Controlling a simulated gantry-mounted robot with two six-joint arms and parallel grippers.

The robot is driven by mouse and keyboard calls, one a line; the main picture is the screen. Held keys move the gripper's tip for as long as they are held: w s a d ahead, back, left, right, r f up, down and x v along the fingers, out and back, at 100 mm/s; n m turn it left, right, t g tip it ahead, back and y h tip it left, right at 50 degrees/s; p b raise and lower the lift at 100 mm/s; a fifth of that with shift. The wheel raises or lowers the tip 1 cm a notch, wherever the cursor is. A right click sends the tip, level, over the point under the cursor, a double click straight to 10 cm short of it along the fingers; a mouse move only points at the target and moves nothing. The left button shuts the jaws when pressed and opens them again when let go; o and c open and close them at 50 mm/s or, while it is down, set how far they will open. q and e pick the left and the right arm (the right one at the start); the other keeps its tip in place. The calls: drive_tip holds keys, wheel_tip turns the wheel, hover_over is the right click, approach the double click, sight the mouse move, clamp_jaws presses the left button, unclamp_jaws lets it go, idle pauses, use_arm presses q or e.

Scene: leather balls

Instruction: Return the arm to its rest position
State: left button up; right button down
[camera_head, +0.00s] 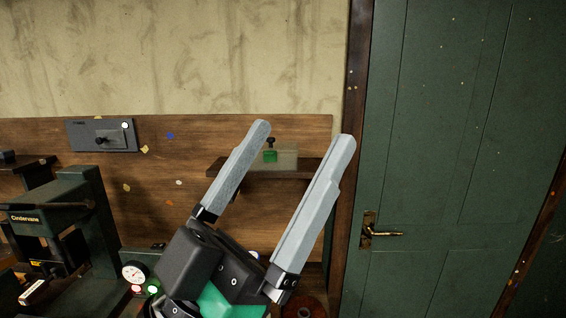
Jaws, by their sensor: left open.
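My left gripper (305,133) is raised in the lower middle of the head view. Its two long grey fingers point up and to the right, spread well apart, with nothing between them that they hold. Its black and green body is at the bottom edge. My right gripper is not in view. No leather ball can be made out.
A dark machine (85,240) with a round gauge (134,273) stands at the left. A wall shelf (230,168) with a green-fronted box (270,156) is behind my gripper. A green door (460,150) with a brass handle (383,233) is at the right.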

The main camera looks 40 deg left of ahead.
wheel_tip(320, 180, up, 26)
drive_tip(key=p, duration=2.6)
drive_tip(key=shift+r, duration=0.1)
